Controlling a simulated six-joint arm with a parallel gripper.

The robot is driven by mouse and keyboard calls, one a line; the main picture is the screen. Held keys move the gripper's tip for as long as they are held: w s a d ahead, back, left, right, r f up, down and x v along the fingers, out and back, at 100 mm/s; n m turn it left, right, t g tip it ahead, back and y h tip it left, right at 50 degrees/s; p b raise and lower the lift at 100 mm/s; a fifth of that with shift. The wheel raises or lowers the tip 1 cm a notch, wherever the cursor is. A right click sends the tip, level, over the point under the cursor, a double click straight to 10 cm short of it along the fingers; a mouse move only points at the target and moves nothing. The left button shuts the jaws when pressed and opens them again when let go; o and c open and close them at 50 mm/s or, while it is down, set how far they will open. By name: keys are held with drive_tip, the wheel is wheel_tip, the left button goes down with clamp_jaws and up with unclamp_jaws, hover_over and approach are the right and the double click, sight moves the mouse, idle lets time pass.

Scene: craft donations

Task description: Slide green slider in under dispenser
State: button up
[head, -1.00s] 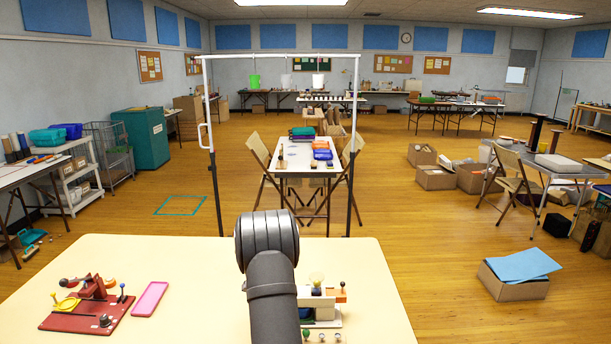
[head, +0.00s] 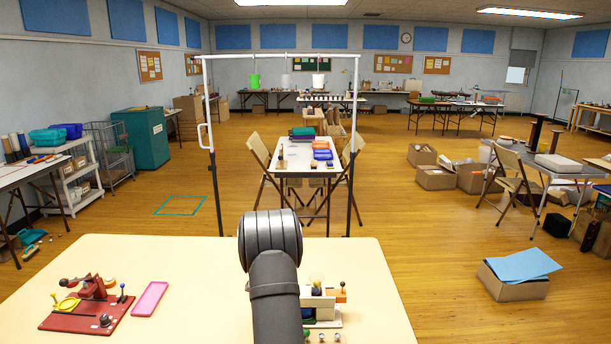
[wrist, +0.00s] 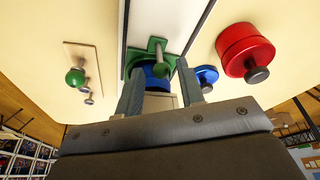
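In the wrist view the green slider (wrist: 137,58) is a small green plate with a grey-tipped post, on a white strip beside a dark edge. A blue round part (wrist: 155,82) shows just below it. My gripper (wrist: 160,68) is open, its two grey fingers apart on either side of the blue part and close to the green plate. I cannot tell whether the fingers touch it. In the head view a white-based device (head: 325,318), possibly the dispenser, stands on the table, partly hidden behind my arm. My gripper is hidden there.
In the wrist view a red round part (wrist: 242,48) and a blue knob (wrist: 207,74) are at right; a tan plate with a green knob (wrist: 75,77) is at left. In the head view a red device (head: 88,316) and pink tray (head: 149,299) sit left on the cream table (head: 200,265).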

drive_tip(key=shift+r, duration=3.75)
